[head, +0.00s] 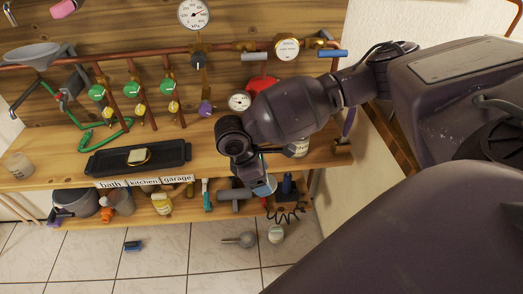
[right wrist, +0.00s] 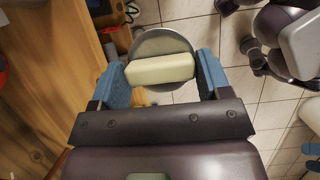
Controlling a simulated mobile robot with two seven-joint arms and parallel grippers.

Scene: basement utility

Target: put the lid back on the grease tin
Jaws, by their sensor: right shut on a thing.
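My right gripper (right wrist: 160,75) is shut on the cream bar-shaped handle (right wrist: 160,69) of a round grey lid (right wrist: 160,43). The bar lies between the two blue fingers. In the head view my right gripper (head: 262,185) hangs just off the front edge of the wooden bench, and the lid is mostly hidden there. A pale, labelled container (head: 299,149) stands on the bench, partly hidden behind my right arm; it may be the grease tin, but I cannot tell for sure. My left gripper is not in view.
Copper pipes with green valves (head: 97,92) and gauges (head: 194,14) line the back. A lower shelf (head: 140,217) holds buckets and tools. A glass jar (head: 19,165) stands far left. Tiled floor lies below.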

